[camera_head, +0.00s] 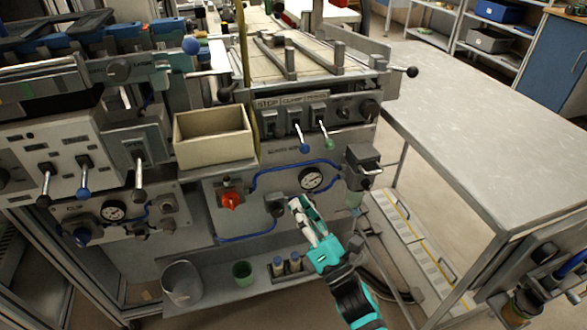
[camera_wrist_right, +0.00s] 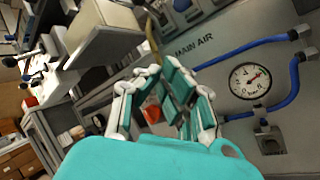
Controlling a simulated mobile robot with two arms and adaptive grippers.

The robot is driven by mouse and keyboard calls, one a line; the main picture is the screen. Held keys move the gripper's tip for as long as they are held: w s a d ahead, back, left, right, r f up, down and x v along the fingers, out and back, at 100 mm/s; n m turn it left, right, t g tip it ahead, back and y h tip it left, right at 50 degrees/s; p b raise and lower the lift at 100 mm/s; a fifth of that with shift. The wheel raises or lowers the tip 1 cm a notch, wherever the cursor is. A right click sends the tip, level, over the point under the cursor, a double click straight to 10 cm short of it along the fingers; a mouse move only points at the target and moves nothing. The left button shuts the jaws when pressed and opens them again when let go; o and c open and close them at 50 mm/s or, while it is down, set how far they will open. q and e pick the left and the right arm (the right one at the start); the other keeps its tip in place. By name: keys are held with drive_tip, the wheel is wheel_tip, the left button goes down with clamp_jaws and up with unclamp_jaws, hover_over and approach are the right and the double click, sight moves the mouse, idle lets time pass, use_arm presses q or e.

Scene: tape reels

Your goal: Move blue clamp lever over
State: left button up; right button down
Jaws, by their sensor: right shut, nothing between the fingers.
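The blue clamp lever (camera_head: 303,141) hangs down from the panel labelled STOP and CLAMP in the head view, its blue ball end pointing low. A green-ended lever (camera_head: 327,138) sits just right of it. My right gripper (camera_head: 298,208) is below the lever, in front of the lower air panel, apart from the lever and empty. In the wrist view the right gripper (camera_wrist_right: 172,75) is shut, near the MAIN AIR panel. My left gripper is not in view.
A beige open box (camera_head: 213,140) sits left of the lever panel. A red knob (camera_head: 230,201), a gauge (camera_head: 311,179) and blue hoses lie on the lower panel. Another blue-ended lever (camera_head: 83,185) is at left. A grey table (camera_head: 480,120) stands at right.

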sight(301, 139)
drive_tip(key=shift+w, duration=0.1)
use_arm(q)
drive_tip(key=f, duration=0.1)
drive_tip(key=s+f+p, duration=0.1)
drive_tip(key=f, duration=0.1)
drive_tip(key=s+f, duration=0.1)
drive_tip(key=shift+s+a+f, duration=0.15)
use_arm(e)
drive_tip(key=w+a+r, duration=0.1)
drive_tip(key=w+r, duration=0.5)
drive_tip(key=shift+w+a, duration=0.3)
drive_tip(key=shift+w, duration=0.1)
use_arm(q)
drive_tip(key=shift+p, duration=0.3)
use_arm(e)
drive_tip(key=shift+r, duration=0.15)
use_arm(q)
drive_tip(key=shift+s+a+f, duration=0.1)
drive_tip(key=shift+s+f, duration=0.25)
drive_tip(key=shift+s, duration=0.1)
use_arm(e)
drive_tip(key=shift+s+r, duration=0.1)
drive_tip(key=shift+s, duration=0.05)
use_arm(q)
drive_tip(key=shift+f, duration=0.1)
use_arm(e)
drive_tip(key=shift+r, duration=0.15)
